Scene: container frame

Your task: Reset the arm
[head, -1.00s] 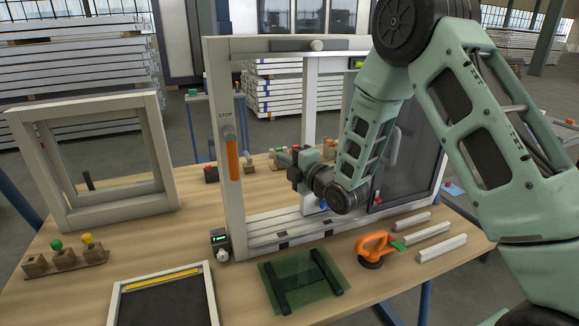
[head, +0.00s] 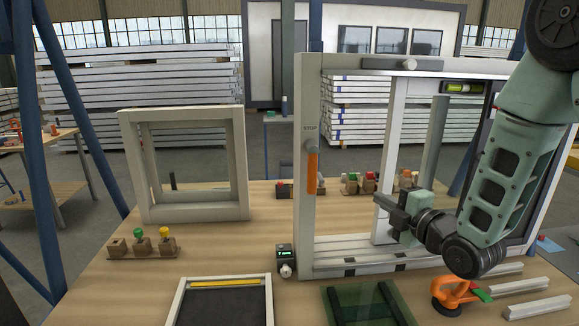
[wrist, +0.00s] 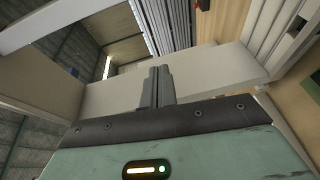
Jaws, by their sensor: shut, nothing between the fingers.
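My gripper (head: 385,206) is at the end of my green arm, in front of the opening of the large white sliding frame (head: 308,110) in the head view. Its fingers point left and slightly up and hold nothing. In the wrist view the two grey fingers (wrist: 157,86) stand closed together, with a pale frame member (wrist: 215,70) beyond them. I cannot tell whether the fingers touch that member.
An orange suction lifter (head: 452,296), pale profile pieces (head: 515,287) and a green glass pane (head: 368,303) lie below my arm. A small white frame (head: 190,213) stands at left.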

